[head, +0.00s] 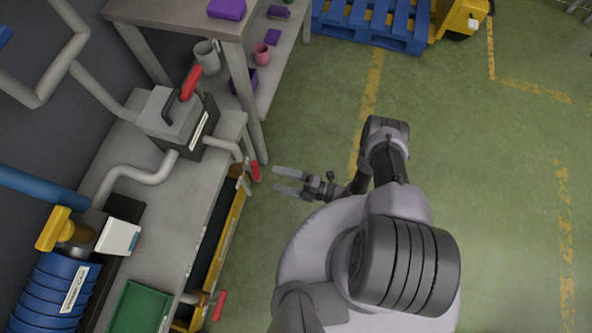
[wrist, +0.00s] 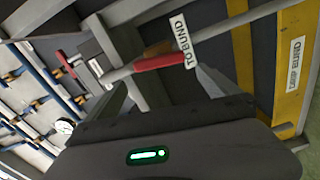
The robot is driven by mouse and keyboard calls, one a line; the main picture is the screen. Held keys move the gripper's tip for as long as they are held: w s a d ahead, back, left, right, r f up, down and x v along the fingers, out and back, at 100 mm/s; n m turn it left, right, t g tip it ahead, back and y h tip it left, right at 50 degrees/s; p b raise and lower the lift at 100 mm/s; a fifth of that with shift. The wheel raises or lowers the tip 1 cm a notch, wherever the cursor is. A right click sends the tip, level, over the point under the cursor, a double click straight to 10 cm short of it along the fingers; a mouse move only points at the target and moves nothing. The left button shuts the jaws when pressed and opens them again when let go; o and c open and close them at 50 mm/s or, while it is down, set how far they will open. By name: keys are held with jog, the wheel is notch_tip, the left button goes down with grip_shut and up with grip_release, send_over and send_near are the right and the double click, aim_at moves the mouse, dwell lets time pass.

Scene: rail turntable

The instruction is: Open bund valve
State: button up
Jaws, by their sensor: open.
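The bund valve's red lever (wrist: 158,62) shows in the wrist view beside a white tag (wrist: 184,42) reading "TO BUND", on a grey pipe. In the head view a red lever (head: 255,171), apparently the same one, is at the pipe end by the bench's right edge. My gripper (head: 275,179) is open and empty, just right of that lever, its fingers pointing left with a small gap to it. In the wrist view my gripper (wrist: 163,80) has the lever ahead, between its fingertips in the picture.
A yellow drip bund (wrist: 292,70) runs along the bench front. Another red lever (head: 218,304) sticks out farther down the edge. A grey box (head: 175,115) with a red-handled lever stands on the bench (head: 205,182). The green floor (head: 500,200) at right is clear.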

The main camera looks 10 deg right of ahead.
jog(key=v, duration=0.5)
jog(key=shift+d, duration=0.15)
